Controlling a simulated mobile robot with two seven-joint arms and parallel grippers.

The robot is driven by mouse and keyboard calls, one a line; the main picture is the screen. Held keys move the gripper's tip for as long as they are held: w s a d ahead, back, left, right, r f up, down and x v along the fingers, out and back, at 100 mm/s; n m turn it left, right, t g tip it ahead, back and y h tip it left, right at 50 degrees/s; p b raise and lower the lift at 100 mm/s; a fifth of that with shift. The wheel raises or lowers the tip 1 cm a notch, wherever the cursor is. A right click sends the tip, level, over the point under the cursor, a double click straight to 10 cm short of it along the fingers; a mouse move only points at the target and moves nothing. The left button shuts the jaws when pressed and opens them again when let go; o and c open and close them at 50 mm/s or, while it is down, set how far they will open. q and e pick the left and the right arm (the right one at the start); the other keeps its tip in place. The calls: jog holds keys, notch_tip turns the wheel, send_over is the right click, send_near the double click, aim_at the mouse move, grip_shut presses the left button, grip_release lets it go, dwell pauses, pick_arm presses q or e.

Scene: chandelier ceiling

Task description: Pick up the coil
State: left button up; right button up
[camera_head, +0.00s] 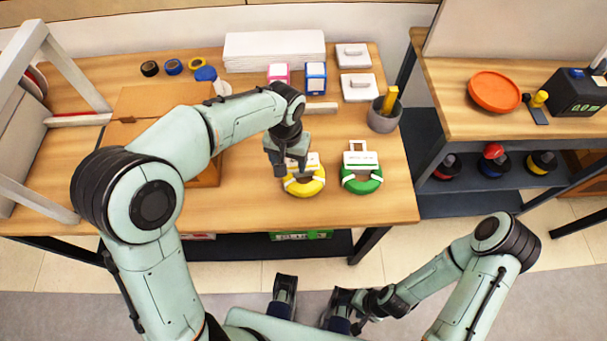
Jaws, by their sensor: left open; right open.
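Two wrapped coils lie near the front edge of the wooden table: a yellow coil (309,188) with white bands and label, and a green coil (362,186) with a white label to its right. My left gripper (290,170) points down, open, at the back left part of the yellow coil and hides some of it. I cannot tell whether the fingers touch the coil. My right gripper (362,324) is low in front of the table, away from both coils, and holds nothing that I can see.
A cardboard box (150,100) stands left of the coils, partly behind my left arm. A grey pot (383,118) stands behind the green coil. Small boxes, tape rolls and a white stack (275,50) are at the back. A side table (455,115) stands right.

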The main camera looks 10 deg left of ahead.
aim_at(290, 169)
pick_arm(q)
notch_tip(290, 169, down, 5)
jog(key=shift+w+f+b, duration=0.1)
jog(key=shift+b, duration=0.25)
grip_shut()
